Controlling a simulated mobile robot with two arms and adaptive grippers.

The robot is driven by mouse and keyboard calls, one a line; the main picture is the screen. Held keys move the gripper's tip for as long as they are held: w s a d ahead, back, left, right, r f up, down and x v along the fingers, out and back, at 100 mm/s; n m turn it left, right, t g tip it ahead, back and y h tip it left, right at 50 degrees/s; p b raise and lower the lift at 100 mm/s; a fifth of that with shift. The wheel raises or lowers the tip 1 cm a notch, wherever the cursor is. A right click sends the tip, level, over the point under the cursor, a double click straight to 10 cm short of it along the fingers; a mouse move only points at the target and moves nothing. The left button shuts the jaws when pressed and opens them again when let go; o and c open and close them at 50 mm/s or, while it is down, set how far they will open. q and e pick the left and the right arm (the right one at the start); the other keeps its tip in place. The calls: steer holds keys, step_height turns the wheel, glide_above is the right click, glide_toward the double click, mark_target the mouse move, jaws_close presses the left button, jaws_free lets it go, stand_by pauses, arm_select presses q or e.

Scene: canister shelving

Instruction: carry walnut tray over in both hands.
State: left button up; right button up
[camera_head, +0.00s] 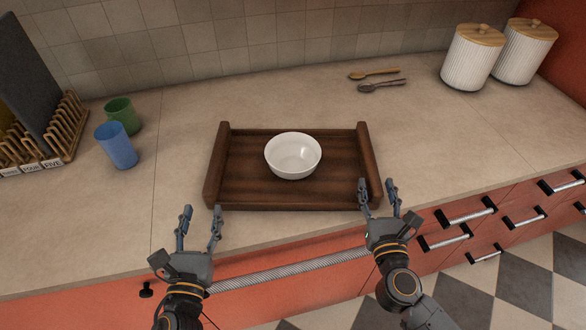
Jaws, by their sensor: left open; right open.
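The walnut tray (250,190) lies flat on the counter in the middle, with raised dark ends at its left and right. A white bowl (293,156) stands upright on it, a little right of the tray's centre. My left gripper (201,214) is open and empty, pointing up the picture near the tray's front left corner. My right gripper (378,190) is open and empty, with its left finger close to the tray's front right corner. I cannot tell whether that finger touches the tray.
A blue cup (116,147), a green cup (122,115) and a wooden rack (62,135) stand at the left. Two spoons (374,74) lie at the back. White canisters (472,57) with wooden lids stand at the back right. The counter (450,140) right of the tray is clear.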

steer(key=s, duration=0.7)
steer(key=shift+s, duration=0.2)
